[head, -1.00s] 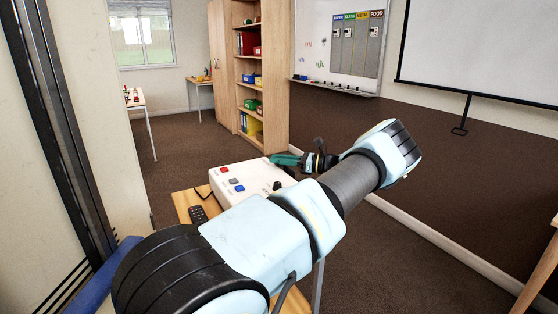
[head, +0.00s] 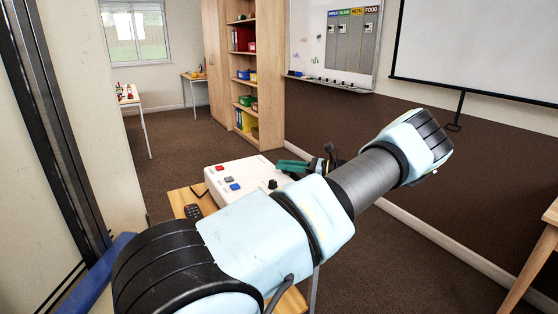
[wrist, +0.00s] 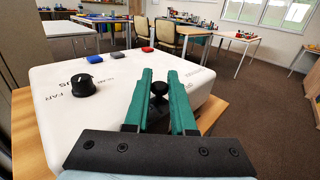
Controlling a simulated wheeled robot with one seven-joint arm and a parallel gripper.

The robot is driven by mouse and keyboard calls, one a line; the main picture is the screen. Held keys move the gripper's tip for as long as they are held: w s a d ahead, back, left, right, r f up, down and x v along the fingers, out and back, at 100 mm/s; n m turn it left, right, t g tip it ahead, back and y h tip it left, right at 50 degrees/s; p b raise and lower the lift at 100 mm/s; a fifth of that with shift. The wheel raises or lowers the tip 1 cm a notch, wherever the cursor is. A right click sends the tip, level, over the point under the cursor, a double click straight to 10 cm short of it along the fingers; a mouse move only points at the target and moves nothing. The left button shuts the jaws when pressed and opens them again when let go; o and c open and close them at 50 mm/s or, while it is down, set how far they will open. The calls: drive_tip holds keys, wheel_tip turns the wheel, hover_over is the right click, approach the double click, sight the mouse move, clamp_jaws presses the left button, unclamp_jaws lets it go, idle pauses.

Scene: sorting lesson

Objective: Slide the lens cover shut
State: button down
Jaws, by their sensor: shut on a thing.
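The white projector (head: 218,176) stands on a small wooden table, with a black focus dial (head: 272,184) and coloured buttons on top. In the wrist view, its white top (wrist: 110,110) fills the left and middle. My gripper (wrist: 160,74) has green fingers reaching over the projector's edge. They are closed on a small black knob (wrist: 159,88), which seems to belong to the lens cover. The cover itself and the lens are hidden. In the head view, my gripper (head: 291,166) is at the projector's far right side, and my arm hides part of the projector.
A dark remote (head: 193,211) lies on the wooden table (head: 182,198) left of the projector. A tall shelf (head: 262,110) and a whiteboard (head: 310,40) stand behind. Another table (head: 535,250) is at the right edge. The floor between is open.

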drive_tip(key=shift+s+d, duration=0.1)
drive_tip(key=c, duration=1)
unclamp_jaws()
drive_tip(key=shift+s, duration=0.1)
drive_tip(key=shift+o, duration=1.3)
drive_tip(key=b+v, duration=0.3)
drive_tip(key=v, duration=0.7)
drive_tip(key=shift+d+b, duration=0.4)
